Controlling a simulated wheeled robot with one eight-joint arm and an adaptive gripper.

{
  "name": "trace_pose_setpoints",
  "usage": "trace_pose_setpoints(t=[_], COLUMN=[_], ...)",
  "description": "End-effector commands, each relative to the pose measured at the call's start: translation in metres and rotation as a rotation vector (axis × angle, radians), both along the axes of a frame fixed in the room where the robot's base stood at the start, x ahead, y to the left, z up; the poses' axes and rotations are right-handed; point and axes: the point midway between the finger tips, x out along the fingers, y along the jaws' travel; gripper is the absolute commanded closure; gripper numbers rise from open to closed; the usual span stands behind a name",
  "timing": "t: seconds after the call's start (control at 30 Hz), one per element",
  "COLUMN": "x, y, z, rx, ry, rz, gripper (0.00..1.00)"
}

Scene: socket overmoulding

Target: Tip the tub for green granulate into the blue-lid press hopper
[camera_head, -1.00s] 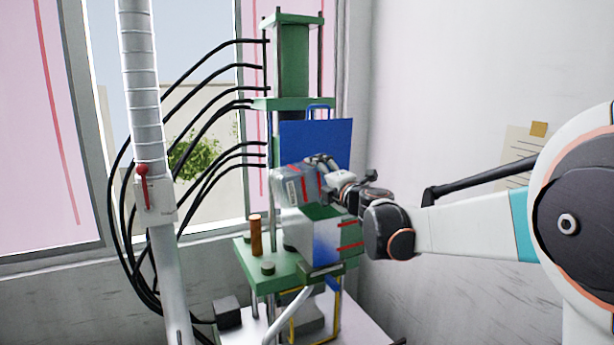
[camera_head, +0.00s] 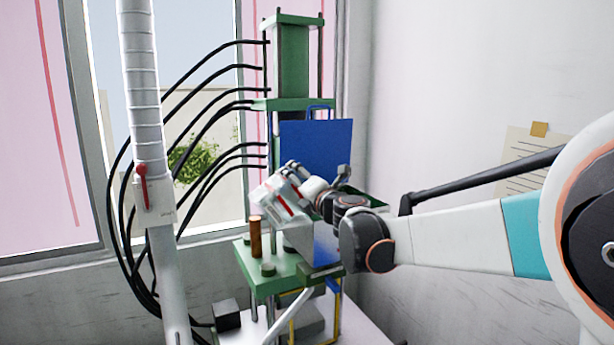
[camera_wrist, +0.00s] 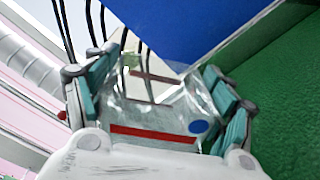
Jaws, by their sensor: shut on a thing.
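The tub (camera_head: 275,208) is clear, with red stripes, and is tilted in the head view. My gripper (camera_head: 302,186) is shut on it. In the wrist view, teal finger pads grip the tub (camera_wrist: 150,116) from both sides; a red bar and a blue dot show on it. I see no green granulate in the tub. The press hopper's blue lid (camera_head: 318,145) stands open behind my gripper. The green hopper interior (camera_head: 376,201) shows just right of my wrist, and a green surface (camera_wrist: 285,105) fills the wrist view's right side. The tub is left of the hopper opening; my arm hides part of the hopper.
The green press (camera_head: 290,60) rises behind, with black hoses (camera_head: 205,75) curving to its left. A brown cylinder (camera_head: 255,236) stands on the green press table (camera_head: 255,278), close below the tub. A white ribbed pipe (camera_head: 142,90) is at left.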

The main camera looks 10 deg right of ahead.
Motion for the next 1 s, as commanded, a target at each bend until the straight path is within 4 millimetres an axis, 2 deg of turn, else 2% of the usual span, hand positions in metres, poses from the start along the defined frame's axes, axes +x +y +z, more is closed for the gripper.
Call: trace_pose_setpoints(t=[0.27, 0.6, 1.0], x=[0.0, -0.008, -0.009], y=[0.001, 0.023, 0.029], z=[0.0, -0.01, -0.008], rx=[-0.008, -0.255, -0.326], ry=[-0.002, -0.083, -0.106], rz=[0.0, 0.001, 0.001], gripper=[0.86, 0.86, 0.86])
